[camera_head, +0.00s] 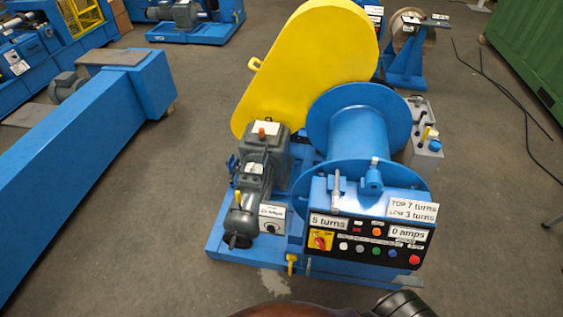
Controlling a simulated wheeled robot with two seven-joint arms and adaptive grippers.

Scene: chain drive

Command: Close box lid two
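No box with an open lid can be made out in the head view. A brown curved surface (290,311) shows only as a sliver at the bottom edge, and I cannot tell what it belongs to. A dark ribbed part (404,305) beside it at the bottom edge looks like a piece of my arm. No fingertips of my left or right gripper show.
A blue winch machine (358,133) with a yellow chain cover (312,55) and a control panel (370,243) stands ahead. A long blue beam (75,165) lies at left. A green container (530,45) is at far right. Grey floor (490,220) is open at right, with black cables farther back.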

